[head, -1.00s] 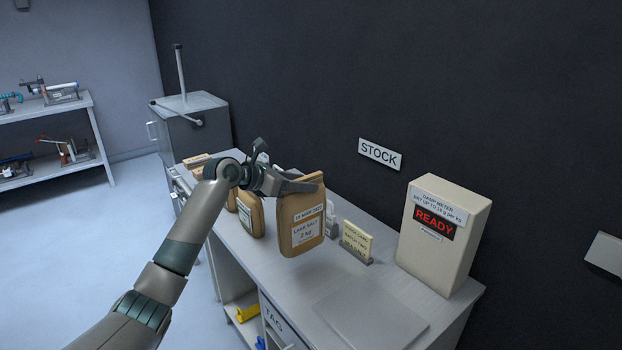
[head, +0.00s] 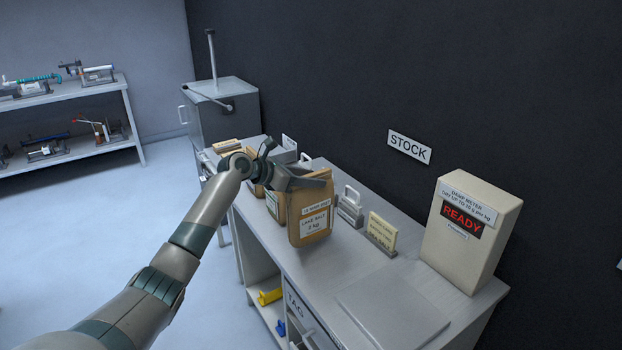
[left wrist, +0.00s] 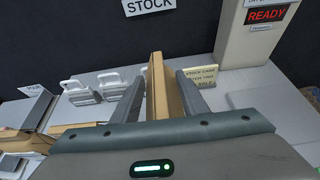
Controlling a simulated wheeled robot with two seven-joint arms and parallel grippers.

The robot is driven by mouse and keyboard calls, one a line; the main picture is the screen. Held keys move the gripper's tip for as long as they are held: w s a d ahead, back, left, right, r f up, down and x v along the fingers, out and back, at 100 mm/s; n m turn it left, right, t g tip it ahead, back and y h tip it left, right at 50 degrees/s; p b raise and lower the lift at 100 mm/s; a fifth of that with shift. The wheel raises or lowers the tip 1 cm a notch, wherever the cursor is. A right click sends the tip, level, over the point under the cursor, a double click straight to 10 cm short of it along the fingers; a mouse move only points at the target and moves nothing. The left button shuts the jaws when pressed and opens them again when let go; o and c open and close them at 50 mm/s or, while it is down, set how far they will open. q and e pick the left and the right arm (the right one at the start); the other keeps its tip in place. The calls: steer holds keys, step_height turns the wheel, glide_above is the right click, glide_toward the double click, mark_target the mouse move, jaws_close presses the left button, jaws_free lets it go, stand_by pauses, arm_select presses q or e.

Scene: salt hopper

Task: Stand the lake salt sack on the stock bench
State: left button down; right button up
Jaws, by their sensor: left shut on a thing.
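The lake salt sack (head: 312,222) is a brown paper sack with a white label reading lake salt, 2 kg. My left gripper (head: 318,180) is shut on its upper part, and the sack hangs upright at the stock bench (head: 300,262). I cannot tell whether its base touches the bench top. In the left wrist view the sack (left wrist: 157,85) shows edge-on between the two fingers. The stock sign (head: 409,146) is on the dark wall behind the bench. My right gripper is not in view.
A damp meter (head: 468,240) reading READY stands at the bench's right end, with a flat grey plate (head: 393,310) in front. A cream card (head: 382,232) and a grey handled weight (head: 350,205) stand behind the sack. Other brown sacks (head: 271,203) stand left of it.

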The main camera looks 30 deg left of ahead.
mark_target(311, 208)
arm_select(q)
steer(key=shift+f+p, duration=0.3)
steer(key=shift+f, duration=0.35)
steer(key=shift+w+f, duration=0.1)
steer(key=shift+f, duration=0.75)
steer(key=c, duration=1.5)
jaws_free()
steer(key=shift+f, duration=0.45)
steer(key=o, duration=0.5)
steer(key=shift+c, duration=0.2)
steer(key=shift+s+d+r, duration=0.1)
steer(key=shift+s+r, duration=0.05)
steer(key=shift+s, duration=0.1)
